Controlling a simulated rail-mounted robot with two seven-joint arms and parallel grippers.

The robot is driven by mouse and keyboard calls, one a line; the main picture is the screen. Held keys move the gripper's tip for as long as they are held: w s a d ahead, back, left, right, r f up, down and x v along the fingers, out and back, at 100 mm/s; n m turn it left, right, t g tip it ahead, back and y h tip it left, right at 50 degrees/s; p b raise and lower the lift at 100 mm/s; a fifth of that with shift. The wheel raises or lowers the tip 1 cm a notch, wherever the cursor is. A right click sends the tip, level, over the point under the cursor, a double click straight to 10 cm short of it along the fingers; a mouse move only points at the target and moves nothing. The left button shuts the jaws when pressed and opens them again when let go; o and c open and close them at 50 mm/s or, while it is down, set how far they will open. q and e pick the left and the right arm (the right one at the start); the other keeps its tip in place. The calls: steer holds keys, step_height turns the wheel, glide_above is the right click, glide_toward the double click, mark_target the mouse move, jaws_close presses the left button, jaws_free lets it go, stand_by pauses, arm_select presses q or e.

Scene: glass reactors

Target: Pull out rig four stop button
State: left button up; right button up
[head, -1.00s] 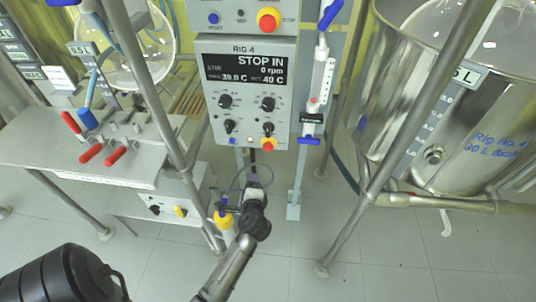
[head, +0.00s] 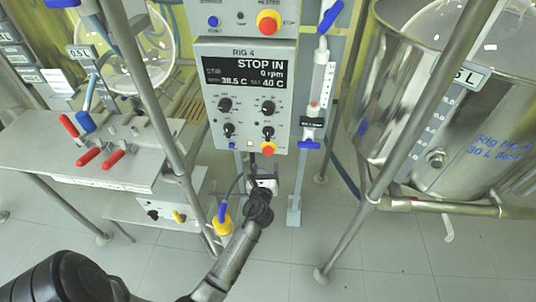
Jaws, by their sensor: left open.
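The rig four control box (head: 247,95) hangs in the middle of the head view. Its label reads RIG 4 and its display reads STOP IN and 0 rpm. Its stop button (head: 268,149), red on a yellow collar, sits at the panel's lower right edge. My left gripper (head: 261,163) is open just below the box, its fingers pointing up toward the stop button from underneath. I see no contact with the button; the exact gap is hard to judge. My right gripper is not in view.
Another red and yellow button (head: 268,21) sits on the box above. A flowmeter tube (head: 317,90) with a blue valve stands just right of the panel. Steel frame poles (head: 152,90) flank the box. A steel vessel (head: 430,110) stands at right, red-handled clamps (head: 88,156) at left.

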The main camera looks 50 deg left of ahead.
mark_target(268, 153)
arm_select(q)
steer(key=b+x, duration=0.2)
steer(key=x, duration=0.6)
steer(key=shift+c, duration=0.3)
steer(key=c, duration=1.2)
steer(key=shift+s+d+r+p, duration=0.15)
steer(key=shift+s+d+p, duration=0.1)
steer(key=shift+p, duration=0.3)
jaws_close()
steer(key=shift+s+d, duration=0.15)
steer(key=o, duration=0.8)
jaws_free()
steer(key=o, duration=0.5)
steer(key=shift+s+d, duration=0.1)
steer(key=shift+s, duration=0.05)
steer(key=shift+c, duration=0.2)
